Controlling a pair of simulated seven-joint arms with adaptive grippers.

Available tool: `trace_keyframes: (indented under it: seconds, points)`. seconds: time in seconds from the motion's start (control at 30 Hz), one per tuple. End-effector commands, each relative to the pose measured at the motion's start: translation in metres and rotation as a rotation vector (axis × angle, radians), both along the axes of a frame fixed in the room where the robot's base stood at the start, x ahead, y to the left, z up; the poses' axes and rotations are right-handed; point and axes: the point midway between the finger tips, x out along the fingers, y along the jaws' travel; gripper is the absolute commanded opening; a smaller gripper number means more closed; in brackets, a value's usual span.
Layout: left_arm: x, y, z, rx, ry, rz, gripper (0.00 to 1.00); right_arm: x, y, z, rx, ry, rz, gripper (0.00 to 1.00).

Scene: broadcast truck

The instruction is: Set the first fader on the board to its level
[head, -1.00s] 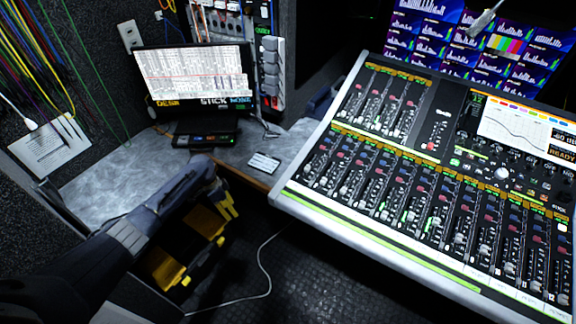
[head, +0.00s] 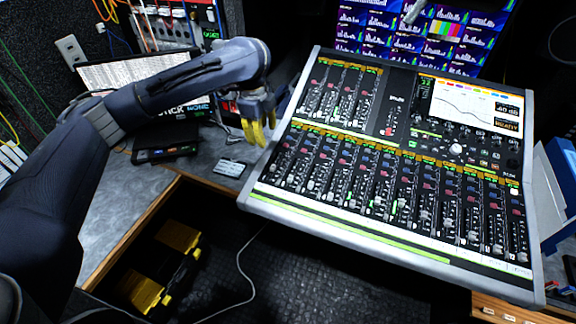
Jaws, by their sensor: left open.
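The board (head: 440,268) is a large mixing console with a light rim, filling the middle and right of the head view. Its long lower row holds several fader strips, and a shorter bank sits above at the upper left. The first fader strip (head: 273,172) is at the left end of the lower row; its exact level is too small to read. My left gripper (head: 258,130) has yellow fingertips pointing down. It is open and empty, over the board's left edge, above and to the left of the first strip, and appears apart from it. My right gripper is not in view.
The board's screen (head: 472,103) shows a curve and "READY". A monitor (head: 100,73) stands partly behind my left arm. A black device (head: 165,147) and a small card (head: 229,167) lie on the grey desk. A yellow-and-black case (head: 185,262) and a cable are below.

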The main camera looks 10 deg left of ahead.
Motion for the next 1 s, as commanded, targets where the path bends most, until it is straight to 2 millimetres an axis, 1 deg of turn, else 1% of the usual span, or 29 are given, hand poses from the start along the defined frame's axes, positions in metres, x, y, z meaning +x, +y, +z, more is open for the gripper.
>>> trace_keyframes:
  seconds: [0.07, 0.17, 0.33, 0.47, 0.67, 1.0]
  points:
    - [-0.005, 0.000, 0.006, 0.015, -0.008, -0.015, 0.44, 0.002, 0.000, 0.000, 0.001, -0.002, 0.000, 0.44]
    - [-0.008, 0.000, 0.008, 0.024, -0.010, -0.021, 0.44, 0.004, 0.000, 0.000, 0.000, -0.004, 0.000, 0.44]
    - [-0.007, -0.001, -0.005, 0.024, -0.009, -0.023, 0.44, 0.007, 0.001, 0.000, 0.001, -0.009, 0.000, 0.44]
    - [-0.005, -0.001, -0.024, 0.023, -0.006, -0.022, 0.44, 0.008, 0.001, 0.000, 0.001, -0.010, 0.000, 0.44]
    - [0.000, -0.002, -0.056, 0.023, -0.007, -0.022, 0.44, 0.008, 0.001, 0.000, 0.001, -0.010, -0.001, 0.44]
    - [0.008, -0.003, -0.114, 0.023, -0.007, -0.020, 0.44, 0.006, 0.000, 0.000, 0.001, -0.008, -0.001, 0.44]
